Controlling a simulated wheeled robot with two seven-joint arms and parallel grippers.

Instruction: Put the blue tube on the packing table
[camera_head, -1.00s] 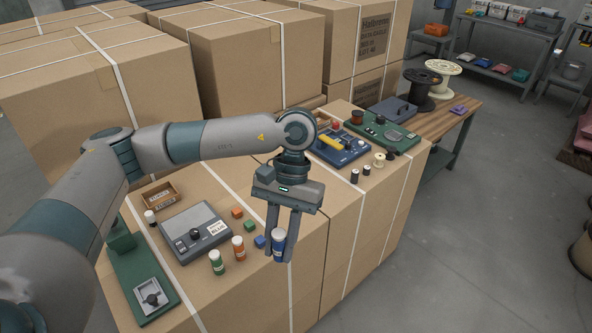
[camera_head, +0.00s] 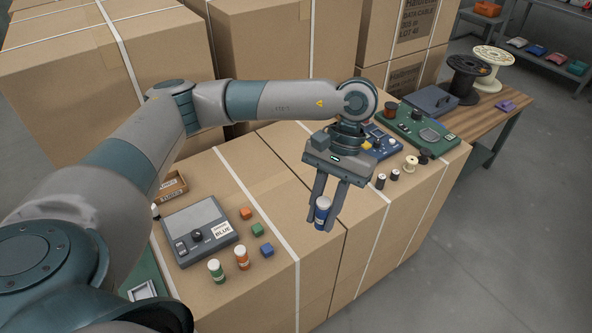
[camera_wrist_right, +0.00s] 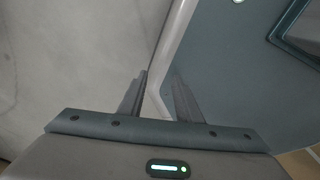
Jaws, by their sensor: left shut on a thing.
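The blue tube (camera_head: 322,213), with a white cap, is held upright between the fingers of my left gripper (camera_head: 325,222). That gripper is shut on it, near the front edge of the cardboard boxes. A wooden-topped table (camera_head: 463,122) stands at the right beyond the boxes; I cannot tell for sure that it is the packing table. In the right wrist view, my right gripper (camera_wrist_right: 159,97) has its fingers apart with nothing seen held between them.
A green tube (camera_head: 216,271) and an orange tube (camera_head: 242,257) stand on the boxes by a grey device (camera_head: 197,232) and small coloured cubes. A black spool (camera_head: 466,78) and a cream spool (camera_head: 491,68) stand on the wooden table. Floor at right is clear.

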